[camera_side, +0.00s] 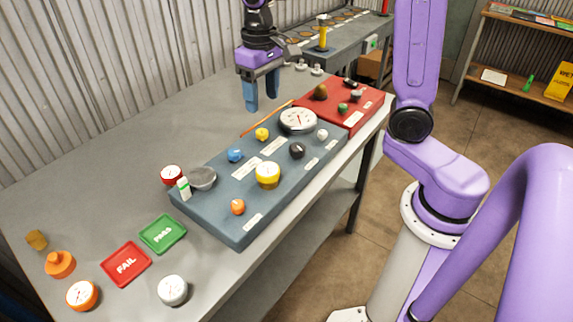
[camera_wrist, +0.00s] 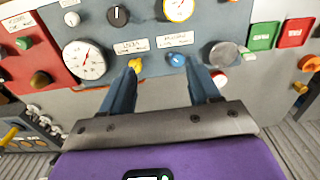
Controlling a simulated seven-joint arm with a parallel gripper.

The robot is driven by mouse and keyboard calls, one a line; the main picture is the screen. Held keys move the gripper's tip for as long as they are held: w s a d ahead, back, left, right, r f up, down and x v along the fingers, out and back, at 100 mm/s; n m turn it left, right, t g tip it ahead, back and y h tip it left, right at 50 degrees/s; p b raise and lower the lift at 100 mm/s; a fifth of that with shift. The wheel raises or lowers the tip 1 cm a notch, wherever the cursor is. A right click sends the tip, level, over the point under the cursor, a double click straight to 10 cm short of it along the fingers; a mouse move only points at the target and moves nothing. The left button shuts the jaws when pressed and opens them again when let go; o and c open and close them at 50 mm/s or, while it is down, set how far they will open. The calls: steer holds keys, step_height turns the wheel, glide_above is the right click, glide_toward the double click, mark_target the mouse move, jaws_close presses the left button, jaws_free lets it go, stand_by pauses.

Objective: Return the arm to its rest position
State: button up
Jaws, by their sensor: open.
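My gripper (camera_side: 261,101) hangs with its blue fingers pointing down over the back edge of the bench, behind the blue-grey panel (camera_side: 215,209). In the wrist view its fingers (camera_wrist: 160,72) are spread apart with nothing between them. The yellow knob (camera_wrist: 136,66) and the blue knob (camera_wrist: 177,60) on the panel show beyond the fingertips. In the side view the yellow knob (camera_side: 262,134) and blue knob (camera_side: 235,155) lie to the front of my gripper, clear of it. I cannot tell its exact height above the bench.
The panel carries a large white gauge (camera_side: 298,120) and a yellow gauge (camera_side: 267,174). A red panel (camera_side: 366,112) adjoins at right. A green PASS tray (camera_side: 163,234) and red FAIL tray (camera_side: 126,264) lie at front left. An orange rod (camera_side: 266,119) lies near my fingers. The bench's back left is clear.

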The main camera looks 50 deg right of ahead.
steer(key=s+f+n, duration=0.2)
steer(key=s+n, duration=0.4)
steer(key=s, duration=0.6)
steer(key=s+f+n, duration=0.2)
steer(key=s+n, duration=0.4)
steer(key=s, duration=0.6)
steer(key=shift+s+a, duration=0.25)
steer(key=shift+s, duration=0.15)
